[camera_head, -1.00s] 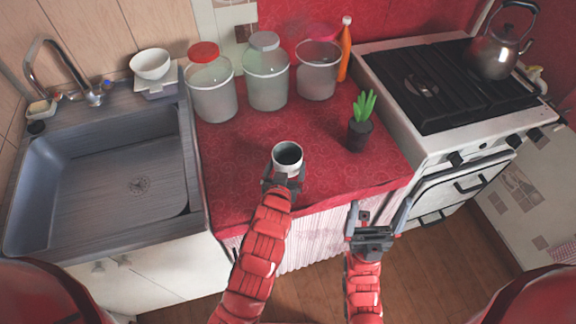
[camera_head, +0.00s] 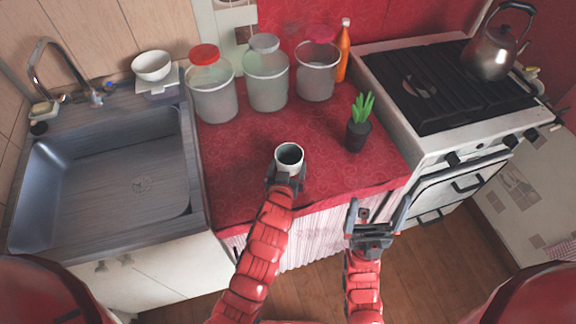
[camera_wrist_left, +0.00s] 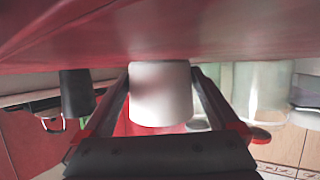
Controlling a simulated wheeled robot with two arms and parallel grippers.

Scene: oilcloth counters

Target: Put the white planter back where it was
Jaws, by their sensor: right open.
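The white planter (camera_head: 289,161), a small round pot with a dark inside, is upright at the front middle of the red counter. My left gripper (camera_head: 285,176) has its fingers on either side of it, shut on it from the front. In the left wrist view the white planter (camera_wrist_left: 160,95) sits between the two fingers, its base at or very close to the red cloth; I cannot tell if it touches. My right gripper (camera_head: 369,222) is open and empty, in front of the counter's front edge.
A dark pot with a green plant (camera_head: 358,135) stands to the right of the planter. Several clear jars (camera_head: 213,97) and an orange bottle (camera_head: 344,52) line the back. The sink (camera_head: 110,180) is left, the stove (camera_head: 430,90) right. The cloth around the planter is clear.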

